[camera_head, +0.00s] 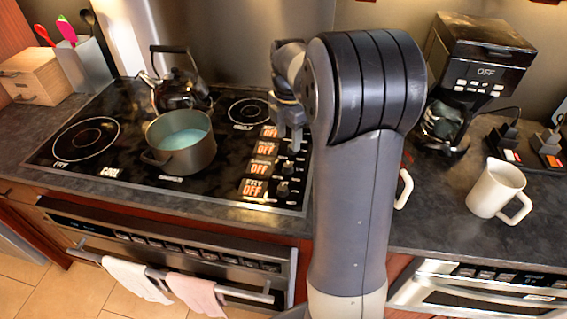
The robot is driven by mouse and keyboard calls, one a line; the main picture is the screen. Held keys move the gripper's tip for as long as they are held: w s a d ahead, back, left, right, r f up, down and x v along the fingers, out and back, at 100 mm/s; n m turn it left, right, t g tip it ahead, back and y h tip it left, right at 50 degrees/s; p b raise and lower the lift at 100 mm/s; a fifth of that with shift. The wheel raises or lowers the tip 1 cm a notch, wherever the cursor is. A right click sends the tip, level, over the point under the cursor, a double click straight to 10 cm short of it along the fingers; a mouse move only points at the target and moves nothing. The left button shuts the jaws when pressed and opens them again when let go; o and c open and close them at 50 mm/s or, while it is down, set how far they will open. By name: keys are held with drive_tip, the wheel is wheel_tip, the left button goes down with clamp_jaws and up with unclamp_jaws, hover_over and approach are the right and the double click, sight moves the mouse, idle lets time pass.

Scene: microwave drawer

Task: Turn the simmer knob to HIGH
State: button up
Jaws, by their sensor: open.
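The stove's control panel at the right of the black cooktop (110,185) has a column of lit displays reading OFF. The lowest display (254,188) is marked FRY; the small words on the others are hard to read, so I cannot tell surely which is simmer. Dark knobs stand beside the displays, such as the lowest knob (283,189) and the one above it (287,168). My gripper (290,141) is open and points down over the upper knobs, partly hiding them. I cannot tell whether it touches a knob.
A pot (182,155) with bluish liquid and a dark kettle (180,88) stand on the cooktop. A coffee maker (480,55) and a white mug (496,190) are on the right counter. Towels (137,279) hang on the oven handle. My arm hides the counter right of the panel.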

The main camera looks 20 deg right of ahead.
sight(288, 165)
wheel_tip(288, 165, down, 10)
drive_tip(key=shift+f+p, duration=0.15)
drive_tip(key=shift+p, duration=0.25)
drive_tip(key=shift+c, duration=0.2)
drive_tip(key=c, duration=0.9)
